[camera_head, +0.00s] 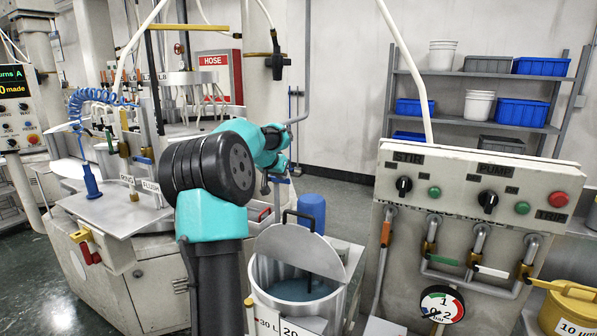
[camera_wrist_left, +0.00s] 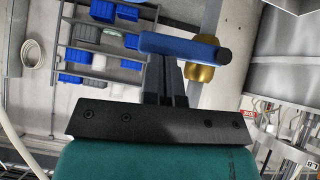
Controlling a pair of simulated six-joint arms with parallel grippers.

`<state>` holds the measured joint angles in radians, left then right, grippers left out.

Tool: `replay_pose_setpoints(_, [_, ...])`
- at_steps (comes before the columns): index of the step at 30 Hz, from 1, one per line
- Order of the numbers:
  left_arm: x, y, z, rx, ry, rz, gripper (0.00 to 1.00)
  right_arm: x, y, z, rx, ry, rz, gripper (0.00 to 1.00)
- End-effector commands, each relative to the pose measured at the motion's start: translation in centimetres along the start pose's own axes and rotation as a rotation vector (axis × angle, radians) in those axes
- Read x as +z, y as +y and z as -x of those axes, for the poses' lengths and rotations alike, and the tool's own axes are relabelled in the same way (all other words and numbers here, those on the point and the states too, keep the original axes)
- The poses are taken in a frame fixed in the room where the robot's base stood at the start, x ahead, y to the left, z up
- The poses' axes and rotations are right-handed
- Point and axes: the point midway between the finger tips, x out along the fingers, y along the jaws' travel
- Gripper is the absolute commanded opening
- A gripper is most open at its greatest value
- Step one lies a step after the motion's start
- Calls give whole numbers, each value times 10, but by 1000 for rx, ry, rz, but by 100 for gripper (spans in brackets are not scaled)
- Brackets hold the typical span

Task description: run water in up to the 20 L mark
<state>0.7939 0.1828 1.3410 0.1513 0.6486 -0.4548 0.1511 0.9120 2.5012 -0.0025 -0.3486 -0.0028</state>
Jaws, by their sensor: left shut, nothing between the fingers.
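The steel tank (camera_head: 262,276) stands low in the middle of the head view, with a half lid (camera_head: 292,246) and bluish water (camera_head: 302,289) inside. Tags "30 L" (camera_head: 268,325) and "20" (camera_head: 291,331) show at its front; I cannot read the water level against them. My left gripper (camera_wrist_left: 168,64) is shut and empty in the wrist view. Its fingertips are at a blue lever (camera_wrist_left: 180,47) on a brass valve (camera_wrist_left: 201,70); I cannot tell whether they touch. In the head view my left arm partly hides this spot. My right gripper is not in view.
A control panel (camera_head: 470,172) with STIR and PUMP knobs, pipes and a gauge (camera_head: 441,304) stands right of the tank. A blue cylinder (camera_head: 312,208) is behind the tank. A bench (camera_head: 108,208) with a coiled blue hose (camera_head: 88,98) is at left. Shelves (camera_head: 462,118) stand at the back.

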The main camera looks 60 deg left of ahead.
Motion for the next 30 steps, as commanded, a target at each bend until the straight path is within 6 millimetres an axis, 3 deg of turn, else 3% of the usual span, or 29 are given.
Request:
replay_pose_setpoints(17, [-7,4,4,4,3,-1,0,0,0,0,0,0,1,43])
replay_pose_setpoints(24, [-31,8,31,5,3,-2,0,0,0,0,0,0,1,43])
replay_pose_setpoints(30, [-29,10,70,4,2,-2,0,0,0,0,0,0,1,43])
